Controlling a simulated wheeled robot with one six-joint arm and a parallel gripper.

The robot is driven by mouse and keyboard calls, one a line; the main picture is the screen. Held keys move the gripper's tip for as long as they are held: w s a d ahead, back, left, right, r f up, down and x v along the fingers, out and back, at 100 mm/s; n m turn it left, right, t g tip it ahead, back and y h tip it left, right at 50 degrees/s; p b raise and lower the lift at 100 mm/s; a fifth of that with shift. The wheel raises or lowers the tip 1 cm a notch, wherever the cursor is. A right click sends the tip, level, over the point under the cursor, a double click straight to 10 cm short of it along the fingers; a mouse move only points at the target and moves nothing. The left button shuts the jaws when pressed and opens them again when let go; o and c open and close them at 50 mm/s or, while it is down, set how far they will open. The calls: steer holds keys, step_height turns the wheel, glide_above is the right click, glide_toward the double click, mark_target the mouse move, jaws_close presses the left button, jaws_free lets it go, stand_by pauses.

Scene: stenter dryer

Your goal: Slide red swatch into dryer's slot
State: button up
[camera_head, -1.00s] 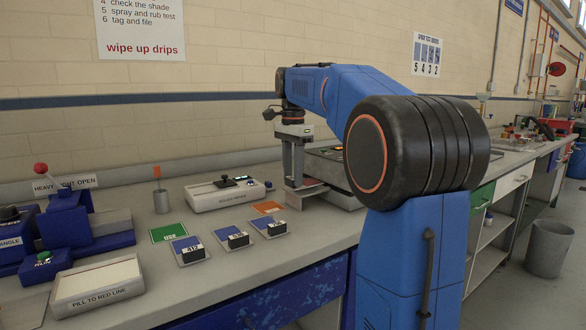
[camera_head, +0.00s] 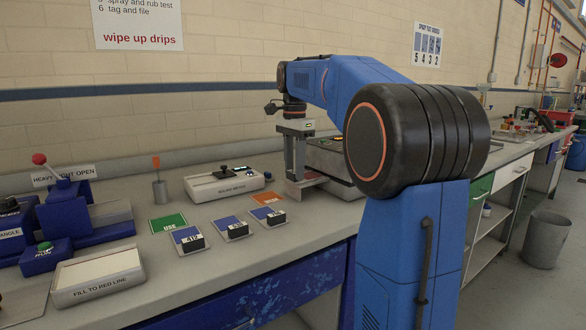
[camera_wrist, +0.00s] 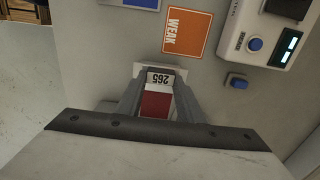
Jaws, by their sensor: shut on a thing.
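My gripper (camera_head: 299,183) is shut on the red swatch (camera_wrist: 156,103), which shows between its fingers in the wrist view. The swatch has a white end tag reading 265 (camera_wrist: 160,78). In the head view my gripper is low over the bench at the near left side of the dryer (camera_head: 328,149), a grey box with small lights on top. Reddish colour shows faintly beside the fingers there. My arm hides much of the dryer. I cannot see the slot clearly, nor whether the swatch touches it.
An orange WEAK card (camera_wrist: 186,32) lies beside the gripper. A white panelled device (camera_head: 225,184), a green USE card (camera_head: 168,223) and several blue swatches (camera_head: 232,229) stand left. A tray (camera_head: 97,277) marked FILL TO RED LINE is at the front left.

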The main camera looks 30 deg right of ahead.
mark_target(315, 174)
steer(key=shift+d, duration=0.7)
steer(key=shift+d, duration=0.3)
steer(key=shift+d, duration=1.35)
steer(key=shift+d, duration=0.2)
steer(key=shift+w+d, duration=0.1)
steer(key=shift+d, duration=0.95)
steer(key=shift+d, duration=0.3)
steer(key=o, duration=1.2)
